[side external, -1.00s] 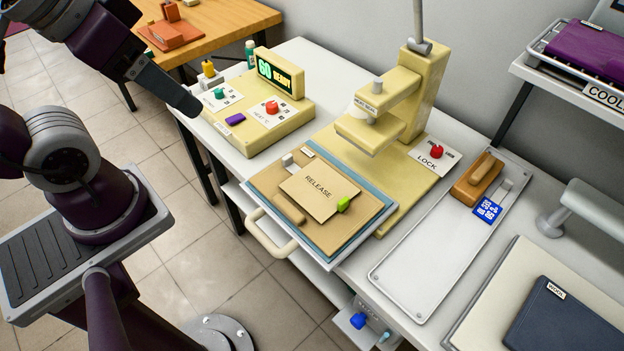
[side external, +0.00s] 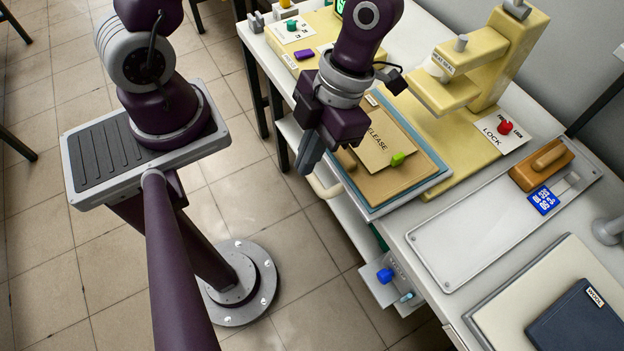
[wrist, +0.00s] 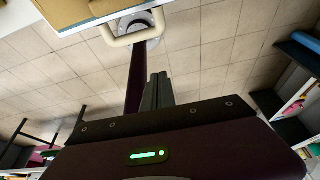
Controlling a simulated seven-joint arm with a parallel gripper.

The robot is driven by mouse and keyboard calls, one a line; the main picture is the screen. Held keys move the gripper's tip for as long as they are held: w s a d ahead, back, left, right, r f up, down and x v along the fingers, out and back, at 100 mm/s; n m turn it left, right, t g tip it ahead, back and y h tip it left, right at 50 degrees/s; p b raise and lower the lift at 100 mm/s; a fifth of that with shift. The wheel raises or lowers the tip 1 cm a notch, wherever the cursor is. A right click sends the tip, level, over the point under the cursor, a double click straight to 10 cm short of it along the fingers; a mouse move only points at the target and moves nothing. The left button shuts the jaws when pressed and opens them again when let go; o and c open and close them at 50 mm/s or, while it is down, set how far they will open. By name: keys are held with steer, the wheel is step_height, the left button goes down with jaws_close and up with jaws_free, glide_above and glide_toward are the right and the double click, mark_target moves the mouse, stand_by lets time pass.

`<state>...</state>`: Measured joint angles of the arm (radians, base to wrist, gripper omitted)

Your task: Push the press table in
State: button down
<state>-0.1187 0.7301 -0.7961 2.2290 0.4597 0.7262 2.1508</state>
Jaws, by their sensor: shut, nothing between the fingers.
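The press table (side external: 436,180) is a blue-edged sliding tray with a tan pad on top. In the side view it sits out in front of the cream heat-seal press (side external: 460,90). My gripper (side external: 306,168) is shut and empty, fingers pointing down, in front of the table near the handle. In the wrist view the fingers (wrist: 157,92) appear apart from the handle.
A LOCK panel with a red knob (side external: 505,127) is beside the press. A white tray with an orange-brown block (side external: 541,165) lies to the right. A control box (side external: 310,48) stands behind my arm. The tiled floor (side external: 300,280) in front of the counter is clear.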

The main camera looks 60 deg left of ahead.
mark_target(384, 148)
steer(key=x, duration=0.9)
steer(key=shift+w+f, duration=0.15)
steer(key=shift+w, duration=0.85)
steer(key=shift+w+f, duration=0.15)
steer(key=shift+w, duration=0.85)
steer(key=w, duration=1.6)
steer(key=shift+w, duration=0.1)
